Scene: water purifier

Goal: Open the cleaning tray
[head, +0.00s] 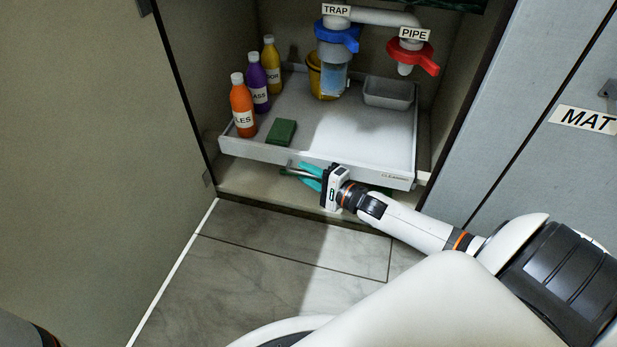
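The cleaning tray (240,148) is a light grey, shallow drawer inside the open cabinet, with a label reading roughly "CLEANING" at the right of its front. A grey bar handle (290,171) shows at the tray's front, left of the middle. My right gripper (302,173) is at this handle, with its teal fingers above and below the bar. Its white body partly covers the handle, and I cannot tell whether the fingers press on it. My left gripper is out of view.
On the tray stand orange (242,110), purple (258,85) and yellow (272,66) bottles, a green sponge (281,132), a yellow bucket (316,78) and a grey bin (388,93). A blue trap (338,36) and red-valved pipe (412,55) hang above. The floor (290,250) before the cabinet is clear.

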